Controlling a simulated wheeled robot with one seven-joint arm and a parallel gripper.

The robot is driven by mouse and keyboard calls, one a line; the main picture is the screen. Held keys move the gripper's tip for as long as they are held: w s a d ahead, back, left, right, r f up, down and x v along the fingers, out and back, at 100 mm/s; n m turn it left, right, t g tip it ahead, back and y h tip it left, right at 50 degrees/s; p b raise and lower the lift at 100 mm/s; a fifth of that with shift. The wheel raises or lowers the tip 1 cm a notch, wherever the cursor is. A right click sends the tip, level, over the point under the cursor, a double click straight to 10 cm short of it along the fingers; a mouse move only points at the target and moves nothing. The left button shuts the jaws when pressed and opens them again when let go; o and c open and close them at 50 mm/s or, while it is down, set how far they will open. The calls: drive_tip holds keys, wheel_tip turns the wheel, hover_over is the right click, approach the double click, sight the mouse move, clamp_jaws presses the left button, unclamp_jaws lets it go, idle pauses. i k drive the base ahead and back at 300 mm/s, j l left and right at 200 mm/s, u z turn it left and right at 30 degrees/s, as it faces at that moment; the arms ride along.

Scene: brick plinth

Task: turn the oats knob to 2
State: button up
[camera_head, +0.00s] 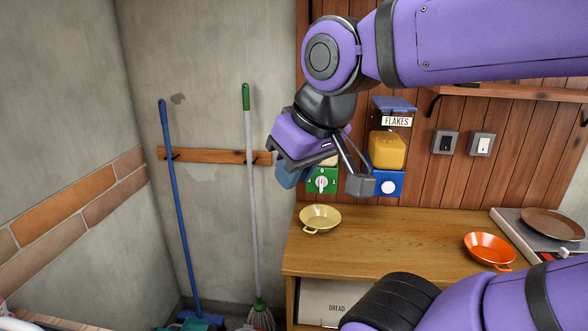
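A green dispenser base (314,191) with a white knob (322,181) is on the wooden wall behind my gripper. Small white marks surround the knob, with a 0 above it; the knob's exact setting is too small to tell. The upper part of this dispenser, where a name would be, is hidden by my gripper, so I cannot read that it is oats. My gripper (324,183) is open, its fingers spread left and right of the knob in the picture. I see nothing between them; contact with the knob cannot be told.
The FLAKES dispenser (388,150), with a blue base, hangs close on the right. A yellow pan (320,219) and an orange pan (489,250) stand on the wooden counter (400,238). Two switches (463,143) are on the wall. Broom and mop lean at left.

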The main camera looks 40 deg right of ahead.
sight(321, 181)
drive_tip(key=z, duration=1.1)
